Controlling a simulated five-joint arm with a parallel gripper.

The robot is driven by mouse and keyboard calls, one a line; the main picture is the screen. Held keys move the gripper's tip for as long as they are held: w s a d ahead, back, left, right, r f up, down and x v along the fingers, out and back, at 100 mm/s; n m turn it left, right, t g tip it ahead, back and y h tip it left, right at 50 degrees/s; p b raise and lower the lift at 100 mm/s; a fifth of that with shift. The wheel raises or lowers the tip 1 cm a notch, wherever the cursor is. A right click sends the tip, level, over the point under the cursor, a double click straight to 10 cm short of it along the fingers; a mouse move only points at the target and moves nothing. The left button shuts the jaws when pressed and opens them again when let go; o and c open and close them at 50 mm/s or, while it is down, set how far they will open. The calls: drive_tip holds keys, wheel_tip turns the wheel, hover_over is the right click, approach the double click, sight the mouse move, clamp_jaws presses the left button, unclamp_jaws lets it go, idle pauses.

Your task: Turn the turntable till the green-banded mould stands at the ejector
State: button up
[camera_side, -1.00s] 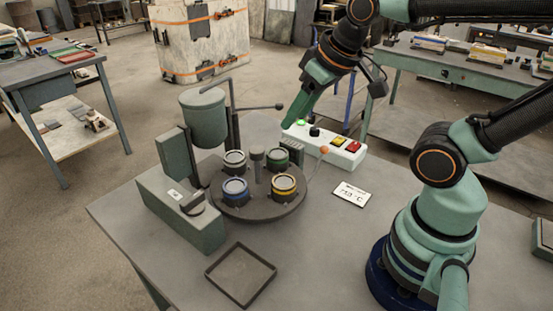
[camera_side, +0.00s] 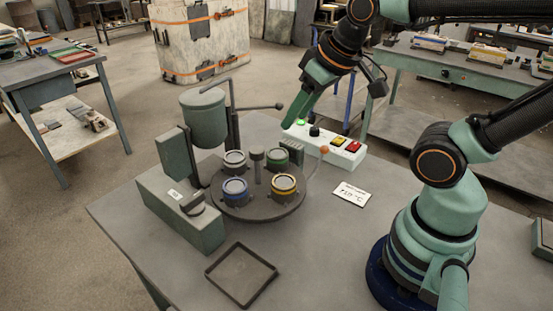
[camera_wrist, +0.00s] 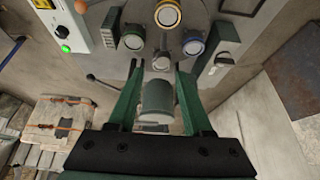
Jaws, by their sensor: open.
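The dark round turntable (camera_side: 258,211) carries several moulds around a central post. The green-banded mould (camera_side: 278,157) stands at its back right, and also shows in the wrist view (camera_wrist: 133,38). The yellow-banded mould (camera_side: 284,185) is front right, the blue-banded mould (camera_side: 235,190) front left, a dark-banded mould (camera_side: 234,159) back left. A grey-green machine block (camera_side: 185,215) with an upright plate stands at the left; I cannot tell for sure that it is the ejector. My gripper (camera_wrist: 158,78) is open and empty, behind the turntable, apart from the moulds.
A grey-green pot (camera_side: 204,118) stands behind the turntable with a long handle. A white button box (camera_side: 325,145) with a green lamp and an orange-ball lever (camera_side: 324,150) lie right of it. A temperature card (camera_side: 351,194) and an empty tray (camera_side: 241,275) are on the table.

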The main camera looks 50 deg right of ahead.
drive_tip(key=o, duration=0.3)
drive_tip(key=shift+o, duration=0.4)
drive_tip(key=shift+w+r+m, duration=0.25)
drive_tip(key=shift+w+m, duration=0.05)
drive_tip(key=shift+w, duration=0.1)
drive_tip(key=m+g, duration=0.6)
drive_tip(key=m, duration=0.2)
hover_over(257, 149)
wheel_tip(257, 149, down, 12)
drive_tip(key=shift+r, duration=0.15)
drive_tip(key=shift+c, duration=0.3)
clamp_jaws()
idle(0.3)
